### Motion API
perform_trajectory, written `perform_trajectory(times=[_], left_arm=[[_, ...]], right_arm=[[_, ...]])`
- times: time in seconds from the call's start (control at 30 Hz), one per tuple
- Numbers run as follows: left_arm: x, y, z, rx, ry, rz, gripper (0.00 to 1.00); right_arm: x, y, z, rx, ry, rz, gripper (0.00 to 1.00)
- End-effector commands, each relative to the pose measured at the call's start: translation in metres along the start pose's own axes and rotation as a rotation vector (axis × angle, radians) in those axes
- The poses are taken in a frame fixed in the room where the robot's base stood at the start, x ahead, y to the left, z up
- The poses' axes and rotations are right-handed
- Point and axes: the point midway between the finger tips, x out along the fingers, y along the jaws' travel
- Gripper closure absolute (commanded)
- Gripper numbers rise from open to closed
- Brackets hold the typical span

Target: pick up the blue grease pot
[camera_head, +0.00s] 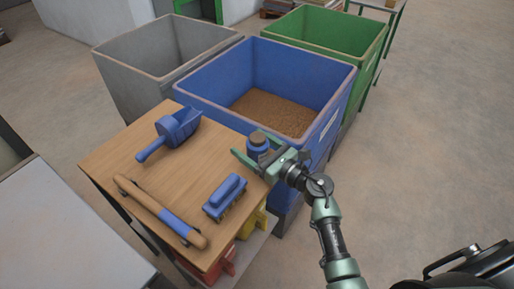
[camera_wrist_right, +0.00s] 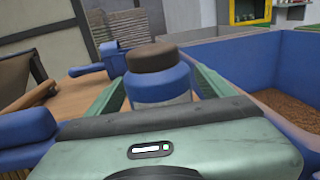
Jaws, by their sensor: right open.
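The blue grease pot (camera_head: 257,148) with a brown lid stands upright near the right back corner of the wooden table (camera_head: 150,185). My right gripper (camera_head: 250,157) is open, its green fingers on either side of the pot. In the right wrist view the pot (camera_wrist_right: 158,77) sits between the two fingers of my right gripper (camera_wrist_right: 160,88). I cannot tell whether either finger touches it. The pot's lower part is hidden by the gripper body in that view. My left gripper is not in view.
A blue brush (camera_head: 225,194), a blue scoop (camera_head: 176,132) and a wooden-handled tool (camera_head: 160,210) lie on the table. A large blue bin (camera_head: 290,65) with brown grain stands right behind the pot. Grey (camera_head: 160,60) and green (camera_head: 335,32) bins flank it.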

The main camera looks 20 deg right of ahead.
Motion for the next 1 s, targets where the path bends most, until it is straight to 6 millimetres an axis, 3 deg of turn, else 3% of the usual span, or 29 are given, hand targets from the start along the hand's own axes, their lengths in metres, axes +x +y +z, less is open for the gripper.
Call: perform_trajectory(times=[0.3, 0.6, 1.0], left_arm=[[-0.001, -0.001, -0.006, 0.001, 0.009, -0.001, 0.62], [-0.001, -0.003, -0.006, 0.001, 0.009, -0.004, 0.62], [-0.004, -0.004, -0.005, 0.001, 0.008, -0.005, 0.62]], right_arm=[[0.007, 0.0, -0.001, 0.0, 0.0, 0.0, 0.17], [0.006, 0.0, -0.001, 0.0, 0.001, 0.0, 1.0], [0.006, -0.001, 0.01, -0.004, 0.0, 0.0, 1.0]])
